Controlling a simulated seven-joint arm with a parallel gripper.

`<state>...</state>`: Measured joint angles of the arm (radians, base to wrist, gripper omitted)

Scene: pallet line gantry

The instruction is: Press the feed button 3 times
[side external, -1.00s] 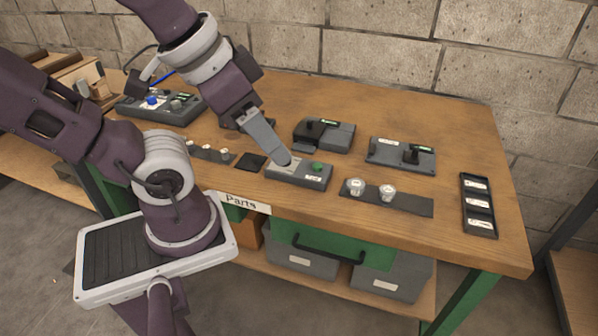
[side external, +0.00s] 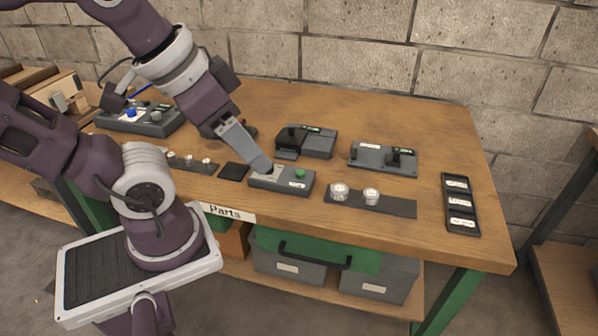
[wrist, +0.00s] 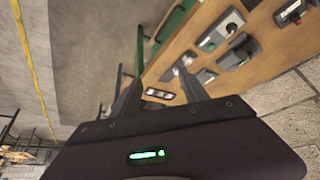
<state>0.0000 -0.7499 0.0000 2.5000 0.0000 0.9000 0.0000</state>
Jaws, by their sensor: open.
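A low grey control box (side external: 268,184) sits near the front middle of the table in the side view. A round green button (side external: 300,174) stands on its right part, with a small white label below it that is too small to read. My gripper (side external: 266,168) slants down from the upper left, and its fingertips are at the left part of this box, left of the green button. Whether they touch the box, and what lies beneath them, I cannot tell. In the wrist view my two fingers (wrist: 160,90) are spread apart with nothing held between them.
Two round white-topped pieces lie on a dark strip (side external: 400,207) right of the box. A black labelled tray (side external: 461,204) is farther right. Grey devices (side external: 318,143) and (side external: 383,158) stand behind. A box with a blue knob (side external: 132,113) is at the back left.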

